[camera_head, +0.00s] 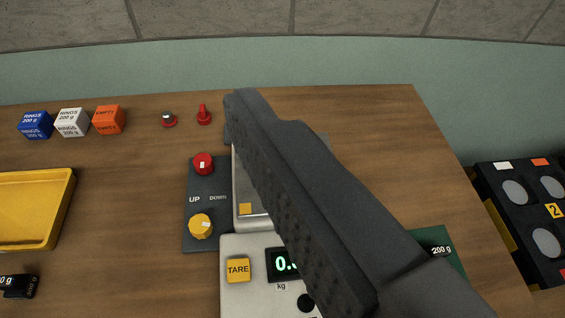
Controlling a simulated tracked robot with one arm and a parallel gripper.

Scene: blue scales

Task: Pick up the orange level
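I see nothing that is plainly an orange level. An orange cube (109,120) marked "EMPTY" sits at the back left of the wooden table. A yellow-orange knob (200,226) is on a dark panel with "UP" and "DOWN" labels. My gripper (247,105) reaches over the scale as one dark finger with a ribbed face. I cannot make out a second finger. Nothing shows held. The finger hides much of the scale and part of its display.
The scale (235,298) has a TARE button. A blue cube (35,124), a white cube (71,122) and red controls (204,114) stand at the back. A yellow tray (66,205) is left. A black rack (497,200) is right.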

